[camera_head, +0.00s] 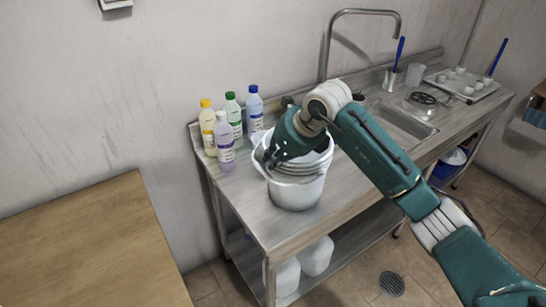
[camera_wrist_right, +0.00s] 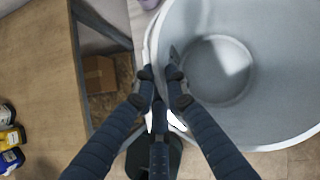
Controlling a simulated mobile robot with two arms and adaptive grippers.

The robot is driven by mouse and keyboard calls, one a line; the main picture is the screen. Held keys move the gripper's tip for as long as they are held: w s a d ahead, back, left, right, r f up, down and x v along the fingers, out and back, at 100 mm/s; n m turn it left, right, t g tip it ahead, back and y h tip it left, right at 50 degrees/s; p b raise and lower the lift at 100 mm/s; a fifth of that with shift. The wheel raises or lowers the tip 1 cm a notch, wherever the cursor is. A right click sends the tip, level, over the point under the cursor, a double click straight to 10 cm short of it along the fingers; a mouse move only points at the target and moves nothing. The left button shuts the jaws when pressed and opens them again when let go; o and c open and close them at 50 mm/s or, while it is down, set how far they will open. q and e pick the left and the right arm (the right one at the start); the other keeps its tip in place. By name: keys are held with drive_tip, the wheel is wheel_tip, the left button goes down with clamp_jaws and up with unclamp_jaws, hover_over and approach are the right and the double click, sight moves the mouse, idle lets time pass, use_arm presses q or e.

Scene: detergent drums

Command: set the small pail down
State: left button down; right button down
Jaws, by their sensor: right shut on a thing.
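The small pail (camera_head: 297,192) is white and upright at the left end of the steel counter (camera_head: 262,222). I cannot tell whether its base touches the counter. My right gripper (camera_head: 264,157) is shut on the pail's near-left rim, and my wrist hides part of the opening. In the right wrist view the gripper (camera_wrist_right: 160,78) pinches the rim between its fingers, and the pail's grey inside (camera_wrist_right: 265,115) looks empty. My left gripper is not in view.
Several bottles, including a purple-labelled one (camera_head: 225,137), stand close behind and left of the pail. A sink (camera_head: 405,122) and a tray (camera_head: 462,84) lie further right. A wooden table (camera_head: 90,245) is at the left. White jugs (camera_head: 316,256) stand on the lower shelf.

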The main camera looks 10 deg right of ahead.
drive_tip(key=c, duration=1.8)
unclamp_jaws()
drive_tip(key=shift+o, duration=0.2)
drive_tip(key=shift+s+r, duration=0.15)
drive_tip(key=shift+r, duration=0.1)
drive_tip(key=b+v, duration=0.3)
drive_tip(key=v, duration=0.8)
drive_tip(key=shift+r, duration=0.2)
drive_tip(key=shift+s+d, duration=0.1)
drive_tip(key=shift+d, duration=0.05)
